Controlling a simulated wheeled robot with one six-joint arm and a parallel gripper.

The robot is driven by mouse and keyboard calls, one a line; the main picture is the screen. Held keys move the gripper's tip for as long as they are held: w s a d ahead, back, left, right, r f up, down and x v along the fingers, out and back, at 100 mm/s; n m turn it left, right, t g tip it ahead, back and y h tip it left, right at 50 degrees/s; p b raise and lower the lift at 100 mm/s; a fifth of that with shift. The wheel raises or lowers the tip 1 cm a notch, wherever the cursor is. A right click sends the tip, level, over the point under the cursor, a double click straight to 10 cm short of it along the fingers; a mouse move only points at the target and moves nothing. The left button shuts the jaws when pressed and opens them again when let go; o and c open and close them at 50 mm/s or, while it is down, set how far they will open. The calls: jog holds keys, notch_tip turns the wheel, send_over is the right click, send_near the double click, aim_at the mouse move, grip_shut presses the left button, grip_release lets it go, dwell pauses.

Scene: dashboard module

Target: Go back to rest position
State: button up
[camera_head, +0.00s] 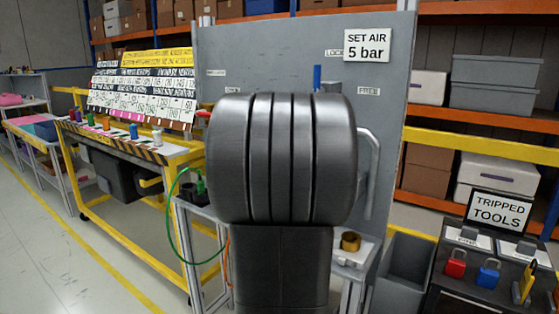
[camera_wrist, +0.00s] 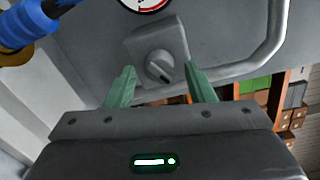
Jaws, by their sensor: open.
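My gripper (camera_wrist: 160,88) shows in the wrist view as two green fingers, spread apart and with nothing held between them. A grey rotary knob (camera_wrist: 159,66) on a square plate lies beyond and between the fingertips; contact cannot be told, but a gap shows around the knob. The grey panel (camera_head: 300,55) carries a "SET AIR 5 bar" sign (camera_head: 368,46). A gauge (camera_wrist: 143,3) is cut off at the top of the wrist view. In the head view my own arm hides the gripper, the knob and the middle of the panel.
A curved grey handle (camera_wrist: 262,60) is right of the knob, and a blue cylindrical part (camera_wrist: 18,28) is at upper left. A yellow-framed workbench (camera_head: 150,150) stands left. A "TRIPPED TOOLS" stand (camera_head: 490,250) with padlocks and a grey bin (camera_head: 405,270) are at right. Floor is clear at lower left.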

jog(key=shift+m+b, duration=0.3)
jog(key=shift+m, duration=0.7)
